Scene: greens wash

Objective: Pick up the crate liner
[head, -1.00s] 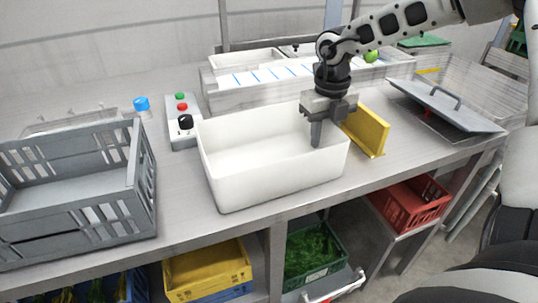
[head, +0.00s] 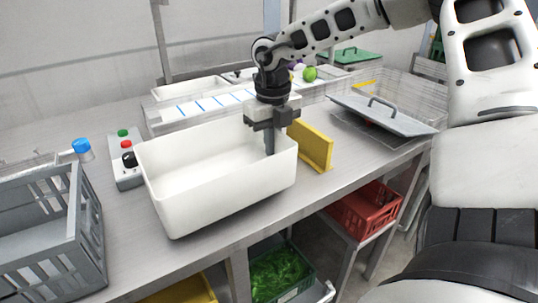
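The crate liner appears to be the white, open, rectangular bin (head: 215,198), which sits upright on the metal bench in the head view. It looks empty. My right gripper (head: 270,145) points down at the liner's right end wall. One finger shows inside the liner, close to that wall. The other finger is hidden, so I cannot tell whether the wall is gripped. My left gripper is not in view.
A grey slatted crate (head: 45,235) stands to the left. A control box (head: 126,160) with buttons and a blue-capped item (head: 83,149) are behind it. A yellow upright block (head: 312,145) stands right of the liner. A grey lid (head: 383,115) lies farther right.

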